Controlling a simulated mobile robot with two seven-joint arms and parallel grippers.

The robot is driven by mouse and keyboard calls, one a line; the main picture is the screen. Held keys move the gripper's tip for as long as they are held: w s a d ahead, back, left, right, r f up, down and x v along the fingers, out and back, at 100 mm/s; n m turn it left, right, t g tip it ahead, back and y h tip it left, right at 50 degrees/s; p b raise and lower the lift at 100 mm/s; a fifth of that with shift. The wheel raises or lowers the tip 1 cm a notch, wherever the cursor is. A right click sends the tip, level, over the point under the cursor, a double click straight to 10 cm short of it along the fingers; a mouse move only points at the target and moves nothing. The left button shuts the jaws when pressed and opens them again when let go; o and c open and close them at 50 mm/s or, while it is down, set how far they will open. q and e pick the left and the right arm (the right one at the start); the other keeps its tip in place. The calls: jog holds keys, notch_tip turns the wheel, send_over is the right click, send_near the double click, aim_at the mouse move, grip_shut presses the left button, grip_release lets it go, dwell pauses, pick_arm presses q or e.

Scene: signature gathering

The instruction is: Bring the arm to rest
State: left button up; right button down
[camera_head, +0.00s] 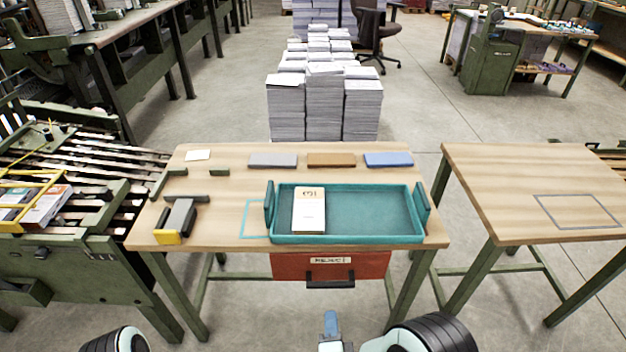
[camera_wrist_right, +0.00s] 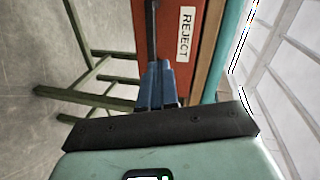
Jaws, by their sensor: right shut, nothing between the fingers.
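My right gripper (camera_head: 330,322) is at the bottom middle of the head view, in front of the workbench. Its blue fingers (camera_wrist_right: 158,85) are shut and empty. The hand is on the near side of the red REJECT drawer (camera_head: 292,266), which sits under the tabletop. The drawer's dark handle (camera_head: 330,279) is apart from the fingers in the head view. In the wrist view the drawer (camera_wrist_right: 178,60) is just beyond the fingers; the exact gap is hard to judge. A part of my left arm shows at the bottom left, but its gripper is out of the picture.
A teal tray (camera_head: 385,238) holding a white booklet (camera_head: 309,210) stands on the wooden workbench (camera_head: 220,232). Grey, brown and blue pads lie behind it. A second table (camera_head: 480,165) stands right; a green machine (camera_head: 90,255) stands left. Bench legs flank the drawer.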

jog(key=s+d+f+n+g+p, duration=0.3)
jog(key=d+g+p, duration=0.2)
jog(key=d+p, duration=0.15)
pick_arm(q)
jog(key=s+d+r+h+p, duration=0.1)
jog(key=s+d+r+p, duration=0.1)
jog(key=r+p, duration=0.4)
jog(key=s+d+r+m+g+p, duration=0.1)
jog(key=d+r+p, duration=0.3)
jog(key=r, duration=1.3)
jog(key=p, duration=0.2)
jog(key=shift+s+r+m+g+h+p, duration=0.25)
jog(key=shift+s+m+g+h+p, duration=0.05)
jog(key=shift+s+h+p, duration=0.1)
pick_arm(e)
jog(key=s+n+g+y, duration=0.1)
jog(key=s+n+g, duration=0.3)
jog(key=s, duration=0.7)
jog(key=s+d+n+g+y, duration=0.1)
jog(key=s+n+g, duration=0.4)
jog(key=s, duration=0.7)
jog(key=g+y, duration=0.1)
jog(key=g, duration=0.1)
jog(key=shift+s+f+g+y, duration=0.25)
jog(key=shift+g+y, duration=0.05)
pick_arm(q)
jog(key=shift+d, duration=0.1)
pick_arm(e)
jog(key=shift+d, duration=0.1)
